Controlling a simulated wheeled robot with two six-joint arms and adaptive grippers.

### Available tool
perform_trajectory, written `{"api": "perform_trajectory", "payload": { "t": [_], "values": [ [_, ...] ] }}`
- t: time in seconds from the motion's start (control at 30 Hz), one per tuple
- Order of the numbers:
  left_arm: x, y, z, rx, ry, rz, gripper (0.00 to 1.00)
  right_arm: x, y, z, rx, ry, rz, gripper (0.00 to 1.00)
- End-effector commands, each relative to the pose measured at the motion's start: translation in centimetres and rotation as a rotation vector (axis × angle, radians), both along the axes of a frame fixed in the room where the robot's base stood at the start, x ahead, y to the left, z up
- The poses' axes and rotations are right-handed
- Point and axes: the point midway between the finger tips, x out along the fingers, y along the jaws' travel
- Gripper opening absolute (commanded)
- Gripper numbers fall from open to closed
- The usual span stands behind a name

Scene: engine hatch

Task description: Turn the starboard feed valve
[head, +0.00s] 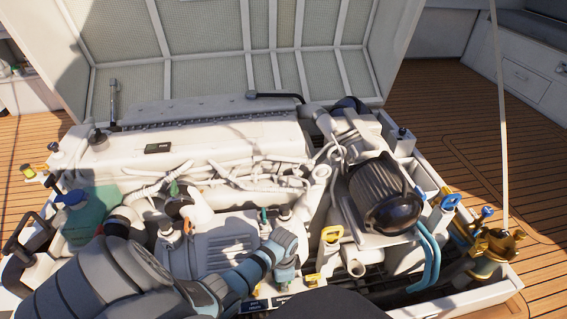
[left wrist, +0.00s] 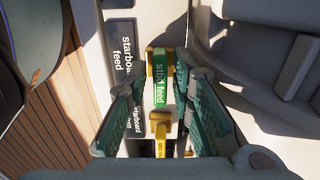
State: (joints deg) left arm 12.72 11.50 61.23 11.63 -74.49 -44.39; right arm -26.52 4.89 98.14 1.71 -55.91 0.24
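The starboard feed valve handle (left wrist: 161,88) shows in the left wrist view as a green-faced lever with yellow parts, its face lettered "stbd feed". My left gripper (left wrist: 167,84) has its two teal fingers on either side of the handle, open, with gaps visible between fingers and handle. A dark "starboard feed" label (left wrist: 122,58) lies just left of the handle. In the head view my left gripper (head: 286,273) points down at the engine's front edge, and it and the arm hide the handle. My right gripper is not in view.
Close to the gripper stands a yellow handle (head: 331,234) on the right. Farther right are blue hoses (head: 428,258), a blue handle (head: 449,203) and a brass fitting (head: 493,245). A green tank (head: 88,216) stands at the left. The raised hatch lid (head: 215,60) is behind the engine.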

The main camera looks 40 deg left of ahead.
Motion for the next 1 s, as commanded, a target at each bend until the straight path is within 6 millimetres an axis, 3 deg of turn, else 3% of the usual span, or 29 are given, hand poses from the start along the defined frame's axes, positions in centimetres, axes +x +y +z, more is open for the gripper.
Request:
{"api": "perform_trajectory", "payload": {
  "t": [0.03, 0.13, 0.5, 1.0],
  "values": [
    [0.0, 0.0, 0.0, 0.0, 0.0, 0.0, 0.15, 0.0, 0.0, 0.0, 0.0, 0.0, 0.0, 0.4],
    [0.0, 0.0, 0.0, 0.0, 0.0, 0.0, 0.0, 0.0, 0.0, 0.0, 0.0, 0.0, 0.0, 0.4],
    [0.0, 0.1, 0.1, 0.001, 0.001, 0.023, 0.0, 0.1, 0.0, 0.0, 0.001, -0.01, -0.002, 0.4],
    [-0.1, 0.1, 0.3, 0.002, 0.004, 0.339, 0.0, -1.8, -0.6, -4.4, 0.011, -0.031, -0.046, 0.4]
  ]
}}
